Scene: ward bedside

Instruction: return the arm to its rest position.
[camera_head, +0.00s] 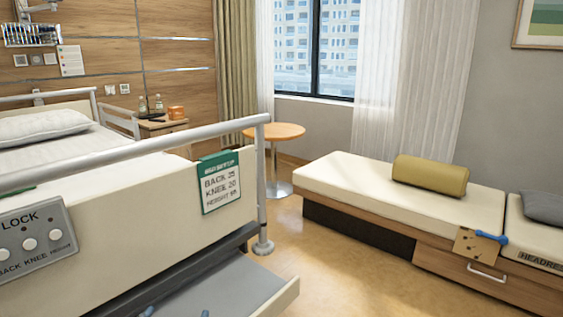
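Neither of my arms shows clearly in the head view, and I see no gripper that I can make out. Two small blue-grey tips (148,311) show at the bottom edge, in front of the pull-out shelf (235,284) under the bed. They are too cut off to tell what they are.
The bed (130,193) with its rail (150,153), control panel (30,240) and green-topped sign (220,182) fills the left. A daybed (350,182) with an olive bolster (430,175) and blue-handled item (490,237) stands right. A round table (274,131) is behind. Floor between is clear.

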